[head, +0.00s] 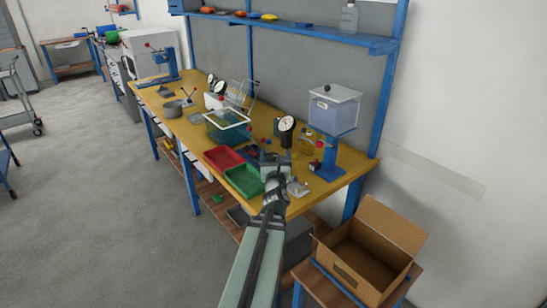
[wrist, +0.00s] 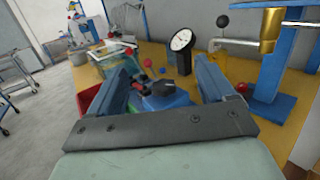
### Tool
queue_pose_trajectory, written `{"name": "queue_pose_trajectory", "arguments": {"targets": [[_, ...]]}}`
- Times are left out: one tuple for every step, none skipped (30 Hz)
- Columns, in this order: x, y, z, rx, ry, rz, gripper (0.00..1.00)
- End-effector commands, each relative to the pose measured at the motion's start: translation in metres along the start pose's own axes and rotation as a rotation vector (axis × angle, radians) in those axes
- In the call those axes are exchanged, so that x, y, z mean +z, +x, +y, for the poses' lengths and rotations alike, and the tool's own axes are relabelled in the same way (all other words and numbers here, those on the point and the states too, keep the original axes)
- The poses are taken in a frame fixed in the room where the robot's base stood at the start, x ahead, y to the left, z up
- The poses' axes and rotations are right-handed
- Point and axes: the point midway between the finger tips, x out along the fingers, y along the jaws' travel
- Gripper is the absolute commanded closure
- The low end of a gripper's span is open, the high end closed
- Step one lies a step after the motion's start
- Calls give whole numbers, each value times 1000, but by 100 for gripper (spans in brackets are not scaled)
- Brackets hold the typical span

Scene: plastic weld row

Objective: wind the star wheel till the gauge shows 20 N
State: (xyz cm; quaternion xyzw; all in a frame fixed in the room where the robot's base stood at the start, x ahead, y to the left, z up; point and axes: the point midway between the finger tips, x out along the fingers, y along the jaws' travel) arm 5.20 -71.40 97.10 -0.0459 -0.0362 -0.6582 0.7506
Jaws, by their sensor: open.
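My gripper (head: 274,166) is over the near right part of the yellow bench in the head view. In the wrist view its two fingers (wrist: 166,72) are spread apart with nothing clamped between them. A dark knob-like part (wrist: 163,88), which looks like the star wheel, shows between and below the fingers on a blue body (wrist: 165,102). I cannot tell whether the fingers touch it. The gauge (wrist: 182,40) stands upright beyond it, a white round dial on a black stand; it also shows in the head view (head: 287,124). Its needle reading is too small to tell.
A red tray (head: 223,158) and a green tray (head: 243,180) lie left of my gripper. A teal clear bin (head: 227,127) is behind the trays. An open cardboard box (head: 368,252) is below, front right.

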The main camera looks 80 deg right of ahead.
Motion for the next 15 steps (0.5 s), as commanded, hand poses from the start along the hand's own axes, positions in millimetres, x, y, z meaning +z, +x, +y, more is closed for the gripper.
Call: {"name": "queue_pose_trajectory", "arguments": {"targets": [[19, 12, -3, -1, -5, -28, 18], [29, 18, -4, -1, -8, -43, 18], [41, 25, -5, 0, -18, -61, 18], [51, 30, -6, 1, -31, -74, 18], [60, 36, -6, 4, -49, -85, 18], [74, 43, -7, 7, -78, -100, 18], [83, 49, -7, 10, -104, -109, 18], [93, 55, -7, 14, -134, -120, 18], [106, 62, -7, 22, -179, -135, 18], [117, 68, -5, 30, -217, -149, 18], [127, 74, -4, 40, -258, -162, 18], [142, 82, -1, 55, -318, -181, 18], [153, 88, 2, 71, -367, -196, 18], [164, 93, 5, 86, -421, -211, 18], [176, 100, 10, 109, -495, -229, 18]]}}
